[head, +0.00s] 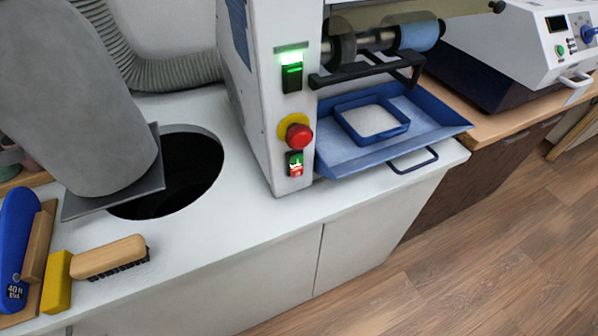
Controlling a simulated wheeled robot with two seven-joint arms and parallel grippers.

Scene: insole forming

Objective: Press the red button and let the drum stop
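A white machine (265,100) stands on the counter. On its front is a red mushroom-shaped button (299,136) on a yellow base. Below it is a small switch block (295,164) with a green upper part and a red lower part. A green lamp (291,58) glows above, over a dark switch (292,78). The drum shaft (370,38) carries a dark wheel (342,50) and a blue drum (420,35), partly under a translucent cover. Whether it turns cannot be told from one frame. Neither of my grippers is in view.
A blue tray (455,122) lies under the drum. At left are a grey cylinder (90,100) with a square plate, a dark round hole (185,178), a brush (108,256) and a yellow block (57,283). The counter (235,215) before the machine is clear.

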